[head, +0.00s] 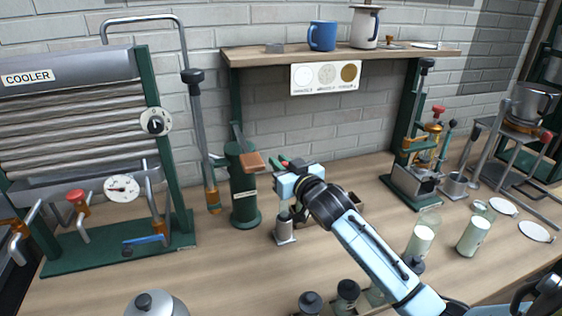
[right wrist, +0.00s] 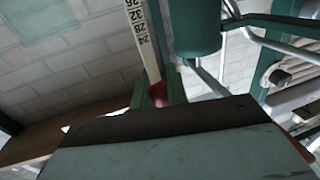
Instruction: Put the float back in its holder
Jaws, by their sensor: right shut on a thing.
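My right gripper (head: 280,163) reaches in from the lower right, beside the green cylinder on the bench, above the bench top. In the right wrist view its green fingers (right wrist: 160,92) are shut on the float (right wrist: 158,94), whose red part shows between them. A white numbered scale strip (right wrist: 138,28) runs up from the fingers there; I take it to be part of the float. In the head view the float is mostly hidden by the gripper. A small metal cylinder (head: 285,232) stands upright below the wrist; I cannot tell whether it is the holder. My left gripper is not in view.
The green cylinder (head: 243,190) with a lever stands close left of the gripper. The cooler (head: 75,65) is at far left. A shelf (head: 430,52) hangs behind. Glass jars (head: 474,236) stand at right and a metal lidded pot (head: 155,305) in front. Bench left of centre is clear.

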